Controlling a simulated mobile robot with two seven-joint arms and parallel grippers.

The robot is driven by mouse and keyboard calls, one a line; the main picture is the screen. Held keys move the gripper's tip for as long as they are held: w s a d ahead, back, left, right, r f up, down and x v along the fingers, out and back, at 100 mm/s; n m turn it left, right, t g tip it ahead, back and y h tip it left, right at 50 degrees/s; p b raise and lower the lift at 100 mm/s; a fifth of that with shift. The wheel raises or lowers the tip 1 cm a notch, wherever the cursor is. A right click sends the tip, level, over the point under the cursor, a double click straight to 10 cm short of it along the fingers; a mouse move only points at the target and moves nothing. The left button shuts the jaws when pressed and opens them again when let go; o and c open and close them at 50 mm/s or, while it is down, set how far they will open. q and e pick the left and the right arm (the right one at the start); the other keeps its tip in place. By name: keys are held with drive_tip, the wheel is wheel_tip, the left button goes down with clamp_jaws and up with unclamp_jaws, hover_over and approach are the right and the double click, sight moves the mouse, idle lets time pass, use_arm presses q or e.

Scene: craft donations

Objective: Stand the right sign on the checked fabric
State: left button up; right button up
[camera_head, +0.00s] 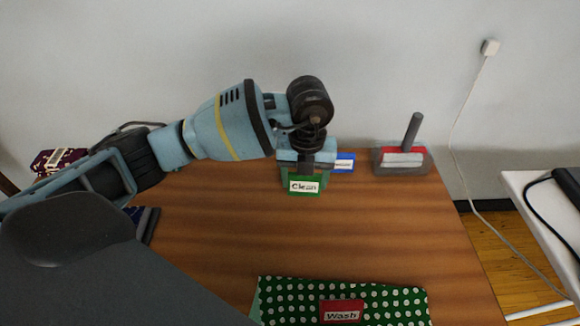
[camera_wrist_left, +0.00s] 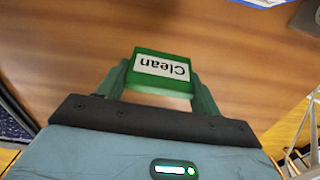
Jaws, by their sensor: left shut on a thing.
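My left gripper (camera_head: 305,176) is shut on the green sign (camera_head: 304,186), which reads "Clean", towards the back of the wooden table. The wrist view shows this green sign (camera_wrist_left: 162,70) between the two fingers, its lettering upside down there. A blue sign (camera_head: 344,163) is partly hidden behind the gripper; its word is too small to read. A red sign reading "Wash" (camera_head: 342,311) is on a green fabric with white dots (camera_head: 280,297) at the front. A dark red patterned fabric (camera_head: 45,163) lies at the far left. No fabric is clearly checked. My right gripper is not in view.
A dark bluish fabric (camera_head: 149,224) is partly hidden behind my arm at the left. The middle of the wooden table (camera_head: 330,236) is clear. A white table (camera_head: 545,215) stands at the right.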

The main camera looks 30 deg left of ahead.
use_arm(q)
drive_tip(key=shift+s+d, duration=0.1)
drive_tip(key=shift+d, duration=0.3)
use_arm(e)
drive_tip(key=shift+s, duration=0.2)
use_arm(q)
drive_tip(key=shift+r, duration=0.15)
